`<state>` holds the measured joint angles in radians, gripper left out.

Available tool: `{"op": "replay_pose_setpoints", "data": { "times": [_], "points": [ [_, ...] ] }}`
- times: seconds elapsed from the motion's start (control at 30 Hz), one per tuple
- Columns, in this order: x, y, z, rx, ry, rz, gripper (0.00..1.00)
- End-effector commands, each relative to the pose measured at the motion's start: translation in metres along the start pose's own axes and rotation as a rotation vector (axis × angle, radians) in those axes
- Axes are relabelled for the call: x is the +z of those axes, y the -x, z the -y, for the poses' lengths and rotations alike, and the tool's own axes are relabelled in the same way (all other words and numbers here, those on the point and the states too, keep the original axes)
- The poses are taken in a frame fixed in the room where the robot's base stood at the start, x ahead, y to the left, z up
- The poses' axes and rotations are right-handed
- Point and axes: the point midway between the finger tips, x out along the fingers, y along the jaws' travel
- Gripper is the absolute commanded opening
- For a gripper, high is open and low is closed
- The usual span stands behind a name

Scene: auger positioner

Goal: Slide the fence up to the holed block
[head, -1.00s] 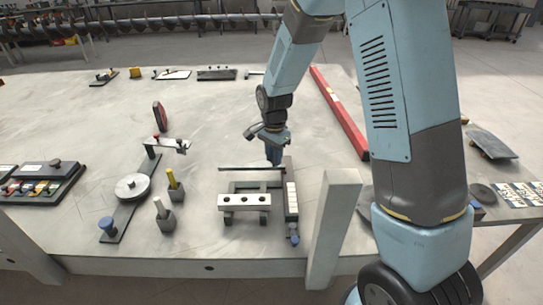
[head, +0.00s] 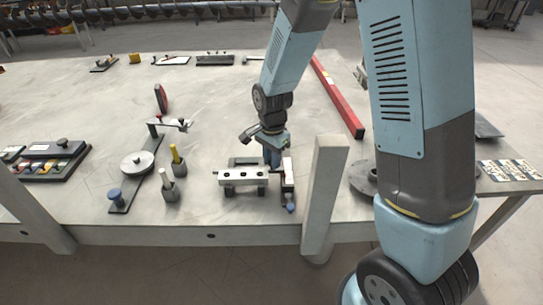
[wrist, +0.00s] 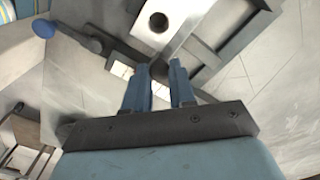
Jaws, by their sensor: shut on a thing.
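The holed block (head: 243,176) is a pale bar with dark round holes on its front, in the middle of the head view. The fence (head: 215,172) is a thin dark bar just behind it; only its left end shows past the block. The block also shows at the top of the wrist view (wrist: 172,14), with the fence (wrist: 232,40) running diagonally beside it. A narrow dark strip lies between them in that view; I cannot tell whether they touch. My gripper (head: 272,164) is behind the block's right end, its fingers (wrist: 162,70) shut on the fence's holding part, mostly hidden.
A rail with a white scale (head: 287,168) and a blue knob (head: 291,208) runs along the right side. A pale post (head: 325,185) stands right of it. Two small posts and a round-disc fixture (head: 137,164) stand left. A red beam (head: 338,98) lies behind.

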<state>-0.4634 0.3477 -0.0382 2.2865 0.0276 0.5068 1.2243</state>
Motion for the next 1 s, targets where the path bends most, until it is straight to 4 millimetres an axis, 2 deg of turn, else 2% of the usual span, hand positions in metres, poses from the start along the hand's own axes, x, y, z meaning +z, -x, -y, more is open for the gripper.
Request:
{"op": "replay_pose_setpoints", "data": {
  "times": [0.07,0.1,0.33,0.7,0.87,1.0],
  "points": [
    [0.0,-0.001,-0.001,0.003,0.001,0.0,0.0],
    [0.001,-0.001,-0.001,0.003,0.002,0.0,0.27],
    [0.001,-0.001,0.0,0.002,0.003,0.0,0.49],
    [0.001,0.005,0.001,0.0,0.003,0.0,0.5],
    [0.001,0.025,0.001,-0.003,0.003,-0.001,0.5],
    [0.001,0.052,0.002,-0.004,0.003,-0.002,0.5]
  ]
}}
